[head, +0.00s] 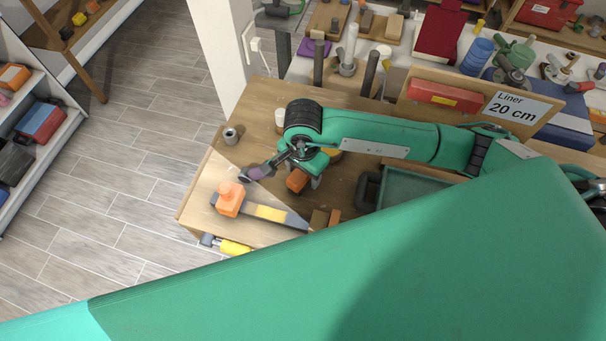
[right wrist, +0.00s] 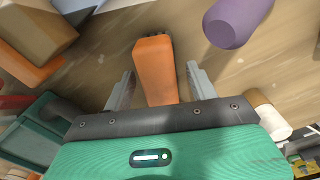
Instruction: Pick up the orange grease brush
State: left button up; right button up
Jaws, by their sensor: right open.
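The orange grease brush (head: 297,180) is on the wooden tabletop, partly hidden under my right gripper (head: 306,174) in the head view. In the right wrist view the orange block-like brush (right wrist: 155,62), with small dark bits at its far end, lies between the two grey fingers of my right gripper (right wrist: 161,74). The fingers are open, with a gap visible on both sides of the brush. Its near end is hidden behind the gripper body. My left gripper is not in view.
A purple cylinder (head: 257,172) lies close by, also in the right wrist view (right wrist: 238,20). An orange knobbed object (head: 229,199) and small brown blocks (head: 319,219) are near. A green tray (head: 412,187) stands right. A grey cup (head: 230,136) stands at the left edge.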

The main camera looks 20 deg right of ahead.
jog(key=shift+f, duration=0.1)
dwell(0.3)
jog(key=c, duration=1.2)
jog(key=shift+c, duration=0.2)
jog(key=shift+r+p, duration=0.4)
jog(key=shift+p, duration=0.05)
jog(key=shift+w+r+b, duration=0.1)
jog(key=shift+r+b, duration=0.25)
jog(key=shift+b, duration=0.05)
notch_tip(320, 180, up, 19)
jog(key=b, duration=0.4)
jog(key=shift+b, duration=0.3)
